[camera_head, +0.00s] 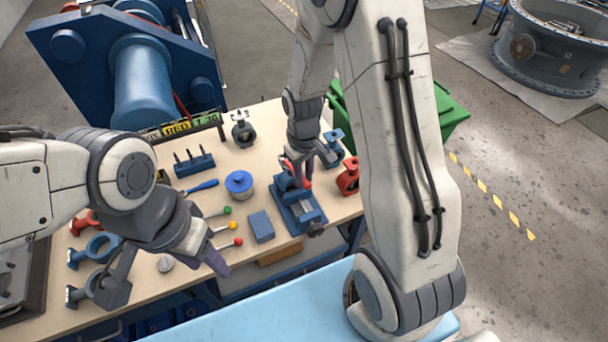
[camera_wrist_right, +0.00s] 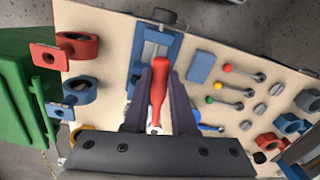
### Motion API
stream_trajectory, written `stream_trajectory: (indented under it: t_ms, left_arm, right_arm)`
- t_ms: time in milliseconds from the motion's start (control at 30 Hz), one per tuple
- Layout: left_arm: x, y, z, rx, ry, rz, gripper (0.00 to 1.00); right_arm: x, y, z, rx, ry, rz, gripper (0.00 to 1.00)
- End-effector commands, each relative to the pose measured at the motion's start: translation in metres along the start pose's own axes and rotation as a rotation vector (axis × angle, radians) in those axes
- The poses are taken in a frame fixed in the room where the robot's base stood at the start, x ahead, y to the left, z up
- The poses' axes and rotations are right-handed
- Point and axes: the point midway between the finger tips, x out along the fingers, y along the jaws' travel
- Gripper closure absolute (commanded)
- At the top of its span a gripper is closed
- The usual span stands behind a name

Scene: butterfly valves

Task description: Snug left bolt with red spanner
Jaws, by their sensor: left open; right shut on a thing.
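My right gripper (camera_head: 299,176) is above the blue vise (camera_head: 304,212). In the right wrist view its two purple fingers (camera_wrist_right: 160,72) are closed on a red-handled tool (camera_wrist_right: 157,92) with a narrow metal end; I cannot tell whether it is a spanner. Three small levers with ball ends lie left of the vise in the head view: red (camera_head: 238,241), yellow (camera_head: 232,225) and green (camera_head: 227,210). My left gripper (camera_head: 165,275) is open and empty over the table's front left. I cannot make out a left bolt.
Blue valves (camera_head: 100,246) stand at the left. A green bin (camera_head: 450,112) is beyond the right edge.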

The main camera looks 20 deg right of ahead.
Motion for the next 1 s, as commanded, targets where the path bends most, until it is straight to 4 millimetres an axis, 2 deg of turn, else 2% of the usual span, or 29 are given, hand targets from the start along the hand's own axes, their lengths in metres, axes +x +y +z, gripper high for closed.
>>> stream_trajectory:
  t_ms: [1000]
  left_arm:
    - [0.0027, -0.0002, 0.0001, 0.0, 0.0, 0.0, 0.5]
  right_arm:
    - [0.0057, 0.0001, -0.0003, 0.0, 0.0, 0.0, 1.0]
